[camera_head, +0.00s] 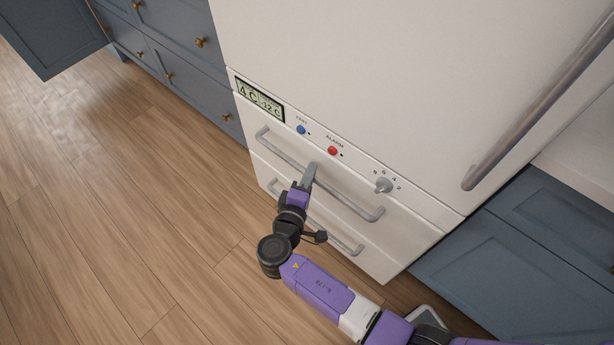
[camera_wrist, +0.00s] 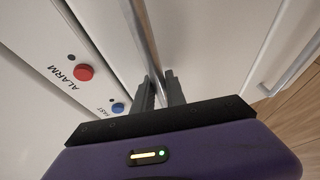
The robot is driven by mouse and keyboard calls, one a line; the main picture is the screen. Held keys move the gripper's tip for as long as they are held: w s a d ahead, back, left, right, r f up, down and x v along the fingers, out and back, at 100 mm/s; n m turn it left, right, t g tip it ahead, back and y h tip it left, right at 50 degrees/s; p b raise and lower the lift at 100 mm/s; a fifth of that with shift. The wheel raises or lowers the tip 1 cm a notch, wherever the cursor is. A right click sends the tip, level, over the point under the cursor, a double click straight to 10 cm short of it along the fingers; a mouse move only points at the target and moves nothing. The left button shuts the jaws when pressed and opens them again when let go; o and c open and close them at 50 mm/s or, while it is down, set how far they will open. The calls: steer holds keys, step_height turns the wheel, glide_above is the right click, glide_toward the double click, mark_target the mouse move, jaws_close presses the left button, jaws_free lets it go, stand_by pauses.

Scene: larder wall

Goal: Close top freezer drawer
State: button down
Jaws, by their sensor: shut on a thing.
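The top freezer drawer (camera_head: 345,175) is the white front just below the control panel of the fridge. It looks flush or nearly flush with the panel; I cannot tell whether a small gap is left. Its long grey bar handle (camera_head: 348,197) runs across the front. My gripper (camera_head: 311,174) is at the middle of this handle. In the wrist view the handle (camera_wrist: 146,40) runs between the two dark fingers of my gripper (camera_wrist: 160,88), which are shut on it. The gripper hides a short part of the bar.
A lower drawer's handle (camera_head: 343,241) is just below. The control panel has a blue button (camera_head: 301,129), a red alarm button (camera_head: 332,151) and a knob (camera_head: 384,185). Blue cabinets (camera_head: 185,50) flank the fridge. The wooden floor (camera_head: 130,200) at left is clear.

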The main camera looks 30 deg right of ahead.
steer(key=shift+d, duration=0.25)
steer(key=c, duration=1.4)
jaws_free()
steer(key=shift+o, duration=0.2)
steer(key=shift+a, duration=0.1)
steer(key=v, duration=0.7)
steer(key=shift+s+a+p, duration=0.2)
steer(key=shift+p, duration=0.2)
